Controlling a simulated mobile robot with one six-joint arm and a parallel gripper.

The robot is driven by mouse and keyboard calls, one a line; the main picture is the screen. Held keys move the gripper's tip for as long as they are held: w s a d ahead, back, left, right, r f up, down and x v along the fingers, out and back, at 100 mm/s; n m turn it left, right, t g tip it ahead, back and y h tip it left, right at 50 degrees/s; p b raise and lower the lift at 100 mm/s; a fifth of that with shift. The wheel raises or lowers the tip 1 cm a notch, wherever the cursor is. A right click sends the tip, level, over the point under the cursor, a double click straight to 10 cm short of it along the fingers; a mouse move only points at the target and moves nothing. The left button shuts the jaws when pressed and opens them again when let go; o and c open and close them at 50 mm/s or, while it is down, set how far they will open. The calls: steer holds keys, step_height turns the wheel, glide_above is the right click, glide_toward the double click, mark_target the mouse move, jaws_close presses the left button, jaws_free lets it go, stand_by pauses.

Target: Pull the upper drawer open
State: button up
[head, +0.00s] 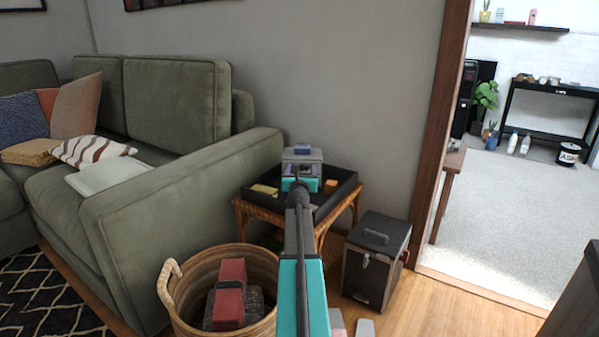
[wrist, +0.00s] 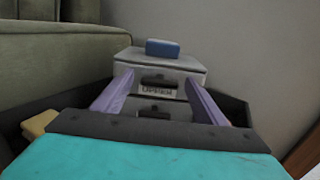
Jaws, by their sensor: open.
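A small grey drawer unit (head: 302,154) stands in a black tray on the wicker side table. In the wrist view, its upper drawer (wrist: 157,91) has a dark handle (wrist: 159,81) and a label below it. The lower drawer (wrist: 155,105) has a similar dark handle. Both drawers look closed. A blue block (wrist: 162,48) lies on top of the unit. My gripper (wrist: 159,78) is open, its purple fingers spread left and right of the upper handle. I cannot tell whether they touch the unit. My arm partly hides the unit in the head view.
The black tray (head: 334,198) also holds a yellow block (head: 264,190) and an orange one (head: 330,186). A green sofa (head: 190,185) is close on the left. A wicker basket (head: 262,262) and a dark box (head: 375,260) stand on the floor. A wall is behind.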

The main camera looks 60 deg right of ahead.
steer(key=c, duration=1.5)
steer(key=shift+b+v, duration=0.35)
steer(key=shift+v, duration=3.75)
steer(key=o, duration=1.5)
